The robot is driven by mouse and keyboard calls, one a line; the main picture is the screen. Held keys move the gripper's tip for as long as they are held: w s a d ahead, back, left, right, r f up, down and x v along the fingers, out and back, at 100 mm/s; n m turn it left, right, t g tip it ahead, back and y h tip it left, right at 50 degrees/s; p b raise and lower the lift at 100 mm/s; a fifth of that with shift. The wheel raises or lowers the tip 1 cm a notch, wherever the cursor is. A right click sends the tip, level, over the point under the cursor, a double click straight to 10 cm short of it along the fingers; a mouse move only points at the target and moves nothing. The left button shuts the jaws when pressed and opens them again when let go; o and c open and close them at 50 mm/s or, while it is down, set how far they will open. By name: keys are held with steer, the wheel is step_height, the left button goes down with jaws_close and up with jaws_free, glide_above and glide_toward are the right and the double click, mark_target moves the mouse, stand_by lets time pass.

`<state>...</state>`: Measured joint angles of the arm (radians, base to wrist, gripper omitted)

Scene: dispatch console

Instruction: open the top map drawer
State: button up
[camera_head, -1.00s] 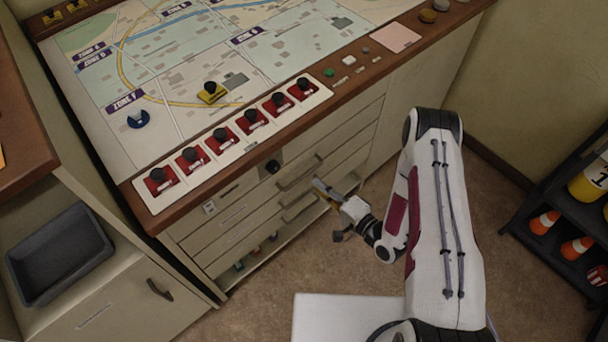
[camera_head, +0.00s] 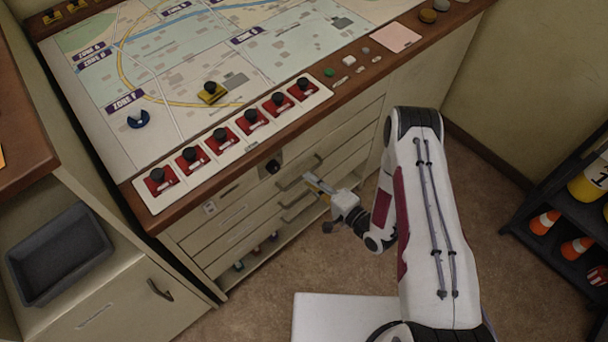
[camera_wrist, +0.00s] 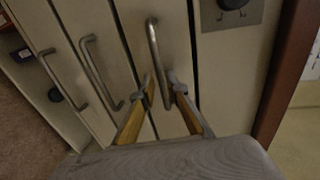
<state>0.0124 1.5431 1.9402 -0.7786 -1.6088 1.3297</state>
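The top map drawer is the uppermost of a stack of cream drawers under the console. My gripper (camera_head: 309,178) is at the drawer front by this handle. In the wrist view my gripper (camera_wrist: 160,86) is open, one finger on each side of the handle's near part. I cannot tell whether either finger touches it.
Lower drawer handles (camera_wrist: 95,70) lie to the left in the wrist view. A panel with a black knob (camera_head: 272,166) sits beside the top handle. The wooden console edge (camera_head: 230,178) overhangs above. Open floor (camera_head: 260,305) lies in front; a dark rack stands at right.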

steer(key=shift+x, duration=2)
jaws_close()
steer(key=shift+s, duration=0.1)
steer(key=f+v, duration=0.3)
steer(key=v, duration=1.2)
steer(key=s+d+f+v, duration=0.1)
steer(key=f+v, duration=0.2)
steer(key=v, duration=1.1)
steer(key=shift+s+d, duration=0.2)
steer(key=shift+d, duration=0.1)
jaws_free()
